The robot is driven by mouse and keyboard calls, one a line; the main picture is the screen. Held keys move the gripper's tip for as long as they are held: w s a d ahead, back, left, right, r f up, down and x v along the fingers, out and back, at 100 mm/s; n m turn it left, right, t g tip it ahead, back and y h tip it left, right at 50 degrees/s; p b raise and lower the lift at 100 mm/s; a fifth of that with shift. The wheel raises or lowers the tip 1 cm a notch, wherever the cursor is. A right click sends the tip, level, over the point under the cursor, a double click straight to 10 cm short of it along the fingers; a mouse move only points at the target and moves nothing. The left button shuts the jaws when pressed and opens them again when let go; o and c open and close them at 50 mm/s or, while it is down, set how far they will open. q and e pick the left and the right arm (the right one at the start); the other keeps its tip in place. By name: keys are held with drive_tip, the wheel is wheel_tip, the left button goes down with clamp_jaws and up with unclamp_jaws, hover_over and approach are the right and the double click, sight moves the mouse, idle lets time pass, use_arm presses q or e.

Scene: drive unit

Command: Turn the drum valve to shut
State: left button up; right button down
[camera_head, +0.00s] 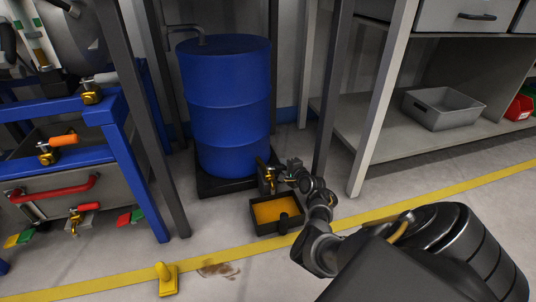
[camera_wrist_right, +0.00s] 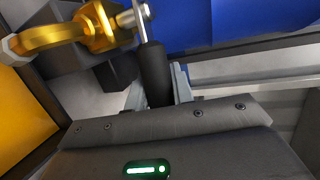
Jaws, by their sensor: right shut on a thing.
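The blue drum (camera_head: 228,105) stands upright on a dark base at the back. Its brass drum valve (camera_head: 268,178) sits low at the drum's front right; the brass body also shows in the right wrist view (camera_wrist_right: 95,32). The valve's lever has a black grip (camera_wrist_right: 154,72). My right gripper (camera_head: 287,172) is at the valve, and in the right wrist view its fingers (camera_wrist_right: 160,92) are shut around the black grip. The fingertips are small and partly hidden in the head view. My left gripper does not show.
A black tray with orange-yellow contents (camera_head: 272,211) stands on the floor below the valve. Dark rack posts (camera_head: 328,100) stand close on both sides. A blue-framed bench (camera_head: 110,115) is at left, a shelf with a grey bin (camera_head: 440,110) at right. A brown stain (camera_head: 217,270) marks the floor.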

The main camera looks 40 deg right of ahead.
drive_tip(key=shift+w+f+n+y, duration=0.2)
drive_tip(key=shift+n+y, duration=0.2)
drive_tip(key=shift+y, duration=0.2)
drive_tip(key=c, duration=1.2)
unclamp_jaws()
drive_tip(key=shift+s, duration=0.1)
drive_tip(key=shift+r, duration=0.1)
